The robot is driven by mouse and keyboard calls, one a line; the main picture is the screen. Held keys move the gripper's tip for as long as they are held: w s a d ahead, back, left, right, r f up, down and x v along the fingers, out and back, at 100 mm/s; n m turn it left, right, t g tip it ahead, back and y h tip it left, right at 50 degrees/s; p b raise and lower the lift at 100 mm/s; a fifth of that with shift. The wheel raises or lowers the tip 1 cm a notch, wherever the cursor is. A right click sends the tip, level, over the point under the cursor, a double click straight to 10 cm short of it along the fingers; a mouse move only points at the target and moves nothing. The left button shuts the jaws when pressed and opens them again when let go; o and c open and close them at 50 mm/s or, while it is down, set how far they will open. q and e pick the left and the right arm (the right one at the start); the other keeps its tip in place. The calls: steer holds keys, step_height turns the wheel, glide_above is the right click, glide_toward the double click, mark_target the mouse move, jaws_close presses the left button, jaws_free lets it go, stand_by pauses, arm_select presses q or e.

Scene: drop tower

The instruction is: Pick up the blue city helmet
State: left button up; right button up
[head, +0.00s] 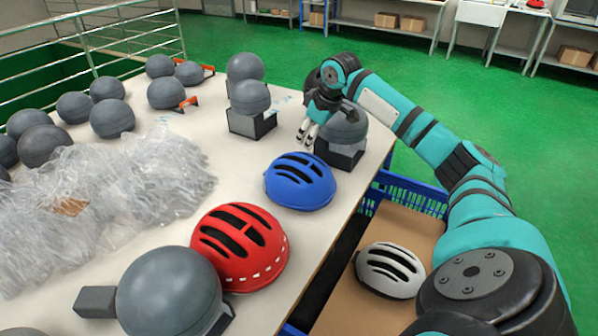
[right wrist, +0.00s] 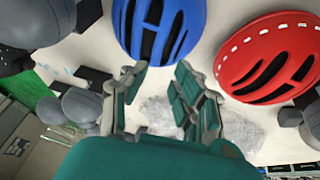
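The blue city helmet (head: 300,181) sits on the white table near its right edge, its vents facing up. It also shows at the top of the right wrist view (right wrist: 160,28). My right gripper (head: 308,132) is above the table, behind the blue helmet in the head view and apart from it. In the right wrist view (right wrist: 160,76) its fingers are spread with nothing between them. My left gripper is not in view.
A red helmet (head: 240,245) sits close in front of the blue one. Several grey headforms, such as one (head: 250,97) behind, stand on the table. Crumpled clear plastic (head: 110,200) covers the left. A white helmet (head: 390,270) lies on cardboard at lower right.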

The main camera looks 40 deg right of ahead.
mark_target(297, 164)
steer(key=x, duration=0.4)
steer(key=shift+w+f, duration=0.1)
steer(key=shift+w, duration=0.05)
steer(key=x, duration=0.2)
steer(key=shift+w+f+p, duration=0.15)
steer(key=shift+f+p, duration=0.15)
steer(key=shift+f, duration=0.05)
steer(key=shift+w+f, duration=0.1)
steer(key=shift+f, duration=0.1)
steer(key=p+x, duration=0.1)
steer(key=x, duration=0.3)
steer(key=shift+d+f, duration=0.15)
steer(key=shift+f, duration=0.35)
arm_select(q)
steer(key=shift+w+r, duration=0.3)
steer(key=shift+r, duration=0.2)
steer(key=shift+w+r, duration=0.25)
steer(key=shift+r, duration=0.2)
arm_select(e)
steer(key=shift+c, duration=0.4)
jaws_close()
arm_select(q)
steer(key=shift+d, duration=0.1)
arm_select(e)
steer(key=shift+r, duration=0.1)
